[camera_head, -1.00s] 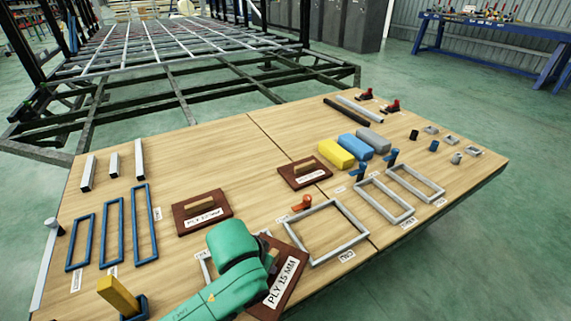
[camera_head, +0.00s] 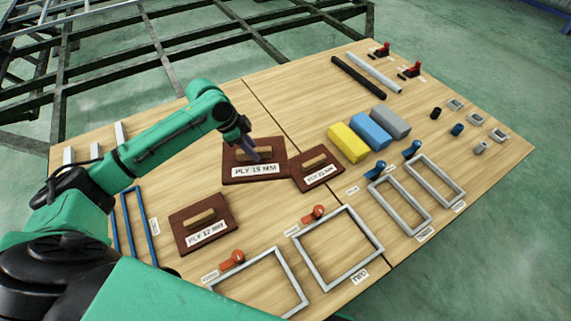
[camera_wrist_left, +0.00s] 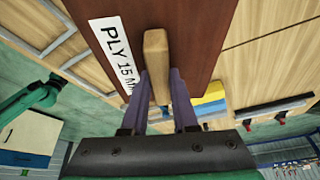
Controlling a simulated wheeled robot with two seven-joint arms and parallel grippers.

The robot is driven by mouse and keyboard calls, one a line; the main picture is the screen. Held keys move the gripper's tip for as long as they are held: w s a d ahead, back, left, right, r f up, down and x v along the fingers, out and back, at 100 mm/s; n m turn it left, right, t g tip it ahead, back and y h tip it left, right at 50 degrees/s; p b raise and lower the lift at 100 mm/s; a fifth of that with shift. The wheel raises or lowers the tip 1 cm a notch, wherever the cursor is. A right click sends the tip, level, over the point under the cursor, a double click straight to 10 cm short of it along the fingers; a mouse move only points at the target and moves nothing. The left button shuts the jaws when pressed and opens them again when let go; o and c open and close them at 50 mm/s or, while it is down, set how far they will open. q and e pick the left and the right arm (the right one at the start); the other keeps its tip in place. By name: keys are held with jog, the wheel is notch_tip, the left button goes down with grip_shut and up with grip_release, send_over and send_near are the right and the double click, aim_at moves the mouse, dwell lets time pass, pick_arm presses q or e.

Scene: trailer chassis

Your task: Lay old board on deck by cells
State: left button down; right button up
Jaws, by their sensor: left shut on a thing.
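My left gripper (camera_head: 250,154) is shut on the wooden handle of a dark brown board labelled PLY 15 MM (camera_head: 232,161). In the left wrist view the fingers (camera_wrist_left: 160,95) pinch the pale handle (camera_wrist_left: 156,55) on the board (camera_wrist_left: 196,35). The board is over the wooden deck (camera_head: 290,105); whether it touches the deck, I cannot tell. A board labelled PLY 12 MM (camera_head: 186,218) lies nearer, at left. A smaller brown board (camera_head: 325,178) lies right beside the held one. Empty grey frames, one labelled TWO (camera_head: 366,228), lie in the foreground. My right gripper is out of view.
Yellow (camera_head: 347,143), blue (camera_head: 370,131) and grey (camera_head: 391,122) blocks stand right of the boards. A dark steel chassis (camera_head: 160,40) is behind the deck. Bare deck shows behind the held board.

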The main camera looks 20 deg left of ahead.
pick_arm(q)
notch_tip(320, 180, down, 14)
jog(key=b, duration=0.3)
jog(key=shift+s+d+r, duration=0.1)
jog(key=shift+r, duration=0.1)
jog(key=shift+f, duration=0.55)
notch_tip(320, 180, down, 3)
jog(key=shift+f+b, duration=0.1)
jog(key=shift+b, duration=0.5)
jog(key=shift+f, duration=0.15)
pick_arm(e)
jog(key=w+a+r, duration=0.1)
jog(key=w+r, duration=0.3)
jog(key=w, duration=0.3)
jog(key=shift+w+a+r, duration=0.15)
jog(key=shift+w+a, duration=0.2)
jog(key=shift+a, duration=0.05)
pick_arm(q)
jog(key=c, duration=0.7)
grip_release()
jog(key=shift+s, duration=0.1)
